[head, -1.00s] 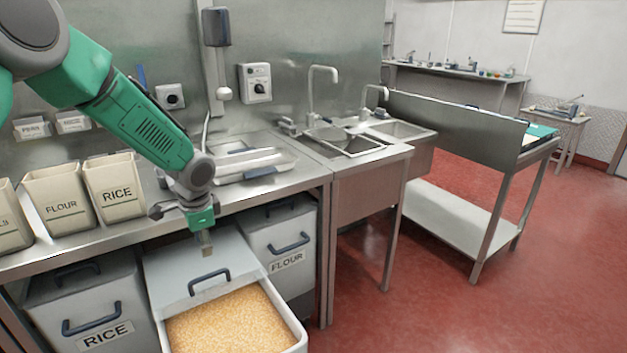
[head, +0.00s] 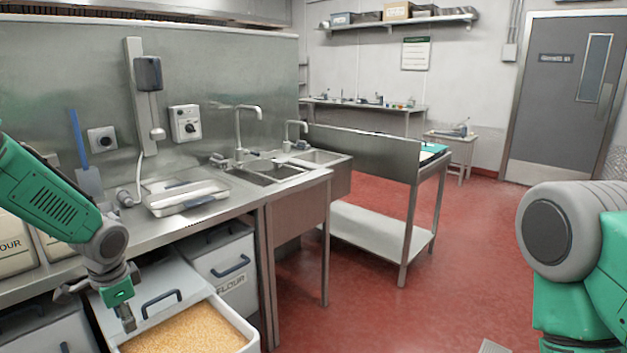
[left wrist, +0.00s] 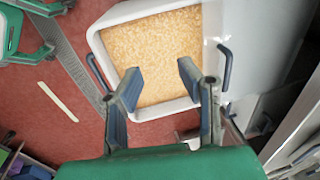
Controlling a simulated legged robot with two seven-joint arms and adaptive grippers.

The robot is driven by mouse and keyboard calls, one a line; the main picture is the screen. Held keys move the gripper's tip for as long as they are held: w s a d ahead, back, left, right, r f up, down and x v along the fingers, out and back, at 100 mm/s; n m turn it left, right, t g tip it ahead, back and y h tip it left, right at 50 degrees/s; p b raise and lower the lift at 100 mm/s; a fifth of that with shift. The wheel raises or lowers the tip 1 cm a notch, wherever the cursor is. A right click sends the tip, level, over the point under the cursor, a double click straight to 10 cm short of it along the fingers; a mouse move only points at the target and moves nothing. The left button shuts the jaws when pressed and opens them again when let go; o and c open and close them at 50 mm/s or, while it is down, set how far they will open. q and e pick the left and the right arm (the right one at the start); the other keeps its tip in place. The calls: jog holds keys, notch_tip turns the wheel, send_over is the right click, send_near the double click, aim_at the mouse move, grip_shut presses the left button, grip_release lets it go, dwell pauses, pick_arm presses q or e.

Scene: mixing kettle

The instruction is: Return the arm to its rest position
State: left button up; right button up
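My left arm comes in from the left in the head view, and its gripper (head: 127,318) hangs just above the open bin (head: 255,343) of yellow-orange grain. In the left wrist view the two fingers of the left gripper (left wrist: 160,85) stand apart with nothing between them. The grain (left wrist: 150,50) lies in the white bin beyond them. Part of my right arm shows at the right edge of the head view; its gripper is out of the picture.
A steel counter (head: 150,228) with a tray (head: 185,197) runs along the wall at left. A closed flour bin (head: 222,265) sits beside the open one. Sinks (head: 275,172) and a steel table (head: 370,225) stand further on.

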pick_arm(q)
jog(key=s+d+f+n+g+h, duration=0.1)
jog(key=s+d+f+n+h, duration=0.15)
jog(key=s+d+f, duration=1)
jog(key=s+f+n, duration=0.2)
jog(key=s, duration=0.8)
jog(key=s+f+n+y, duration=0.1)
jog(key=s+f+n, duration=0.2)
jog(key=s, duration=0.8)
jog(key=shift+a+f, duration=0.15)
jog(key=shift+f, duration=0.2)
